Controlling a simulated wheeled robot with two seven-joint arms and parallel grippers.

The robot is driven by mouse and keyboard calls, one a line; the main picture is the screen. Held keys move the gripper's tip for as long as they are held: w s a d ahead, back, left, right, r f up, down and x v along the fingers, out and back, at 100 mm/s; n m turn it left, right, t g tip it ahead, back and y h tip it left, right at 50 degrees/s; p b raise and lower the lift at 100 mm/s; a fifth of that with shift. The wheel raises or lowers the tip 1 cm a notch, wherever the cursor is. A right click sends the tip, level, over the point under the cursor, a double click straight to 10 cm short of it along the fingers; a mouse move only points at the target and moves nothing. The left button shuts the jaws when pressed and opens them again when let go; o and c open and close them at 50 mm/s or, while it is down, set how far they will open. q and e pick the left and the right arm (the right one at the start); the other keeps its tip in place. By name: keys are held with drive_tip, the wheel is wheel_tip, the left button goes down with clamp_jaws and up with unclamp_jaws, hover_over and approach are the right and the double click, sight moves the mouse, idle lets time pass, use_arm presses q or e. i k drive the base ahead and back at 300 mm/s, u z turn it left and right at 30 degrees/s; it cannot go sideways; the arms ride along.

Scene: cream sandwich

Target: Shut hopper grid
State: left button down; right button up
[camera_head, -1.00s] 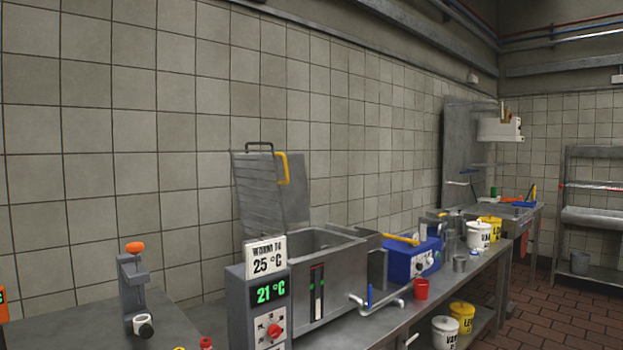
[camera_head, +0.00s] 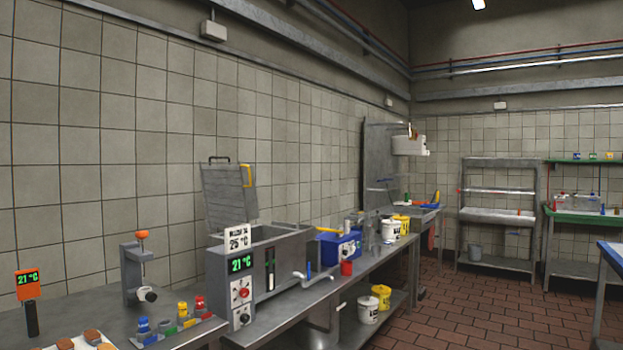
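The hopper (camera_head: 294,252) is a grey metal box on the bench, left of the picture's middle. Its slatted grid (camera_head: 226,194) stands raised at the back left of the hopper, leaning near the tiled wall. The grid has a dark handle on its top edge and a yellow handle (camera_head: 247,175) at its right side. The hopper's top is open. A control box (camera_head: 241,290) at its front left shows 21 °C, under a sign reading 25 °C. Neither of my grippers shows in the head view.
A clamp stand with an orange knob (camera_head: 142,234) and small coloured bottles (camera_head: 183,309) stand left of the hopper. Open tiled floor (camera_head: 470,310) lies at the right.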

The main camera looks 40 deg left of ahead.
sight(200, 162)
drive_tip(key=u, duration=0.2)
drive_tip(key=i, duration=1.45)
drive_tip(key=u, duration=1.2)
drive_tip(key=i, duration=1.4)
drive_tip(key=u, duration=1.4)
